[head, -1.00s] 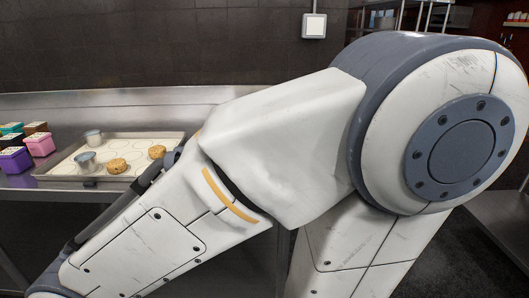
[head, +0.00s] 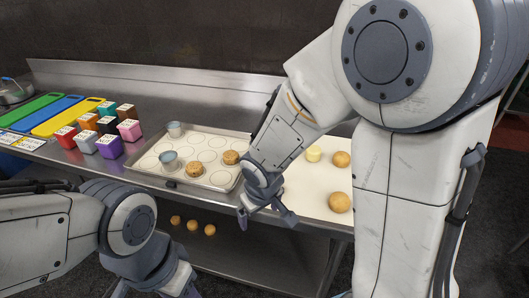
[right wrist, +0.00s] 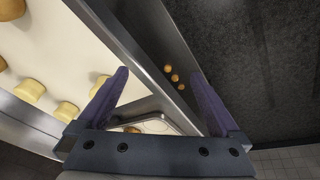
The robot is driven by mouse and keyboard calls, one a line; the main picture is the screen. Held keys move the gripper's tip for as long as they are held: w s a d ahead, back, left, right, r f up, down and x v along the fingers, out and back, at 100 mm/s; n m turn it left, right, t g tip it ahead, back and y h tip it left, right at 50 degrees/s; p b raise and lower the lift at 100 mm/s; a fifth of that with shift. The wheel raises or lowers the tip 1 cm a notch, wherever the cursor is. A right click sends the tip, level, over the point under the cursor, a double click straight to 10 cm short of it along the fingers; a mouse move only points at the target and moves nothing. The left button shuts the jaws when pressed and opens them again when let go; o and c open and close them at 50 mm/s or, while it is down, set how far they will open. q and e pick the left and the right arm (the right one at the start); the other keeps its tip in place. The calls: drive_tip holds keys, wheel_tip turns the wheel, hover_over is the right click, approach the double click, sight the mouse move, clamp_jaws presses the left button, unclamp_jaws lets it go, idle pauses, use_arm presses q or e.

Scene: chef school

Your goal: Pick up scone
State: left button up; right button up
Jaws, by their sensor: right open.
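Two golden-brown scones show in the head view, one (head: 196,168) and another (head: 231,157), on the baking tray (head: 182,150) marked with pale circles. The near-left one sits close to a metal cup. My right gripper (head: 266,217) hangs right of the tray, near the counter's front edge, open and empty. In the right wrist view its fingers (right wrist: 160,76) are spread, with the counter edge and the space below behind them. One scone (right wrist: 132,130) shows partly beyond the palm. My left gripper (head: 156,289) is cut off by the bottom edge, so its jaws are unclear.
A pale board (head: 299,202) right of the tray holds round pieces (head: 340,202). Coloured boxes (head: 108,146) and cutting boards (head: 70,116) lie left. Several small round pieces (head: 192,225) show below the counter edge.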

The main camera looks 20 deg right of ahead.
drive_tip(key=w+d+r+m+t+p, duration=0.1)
drive_tip(key=w+d+r+m+p, duration=0.1)
drive_tip(key=w+d+r+p, duration=0.7)
use_arm(q)
wheel_tip(320, 180, up, 14)
drive_tip(key=p, duration=0.3)
use_arm(e)
drive_tip(key=shift+y, duration=0.4)
drive_tip(key=f+b, duration=0.1)
drive_tip(key=f, duration=0.1)
drive_tip(key=f+b, duration=0.1)
drive_tip(key=f, duration=0.2)
drive_tip(key=a+f+b, duration=0.1)
drive_tip(key=f, duration=0.1)
drive_tip(key=shift+s+f+b, duration=0.2)
drive_tip(key=shift+s+b, duration=0.1)
drive_tip(key=shift+b, duration=0.05)
drive_tip(key=b+x, duration=0.1)
drive_tip(key=x, duration=0.1)
drive_tip(key=b+x, duration=0.1)
drive_tip(key=x, duration=0.2)
drive_tip(key=shift+w+a+f, duration=0.15)
drive_tip(key=shift+w, duration=0.25)
use_arm(q)
wheel_tip(320, 180, down, 5)
drive_tip(key=shift+f, duration=0.1)
drive_tip(key=shift+d, duration=0.1)
use_arm(e)
drive_tip(key=c, duration=1.4)
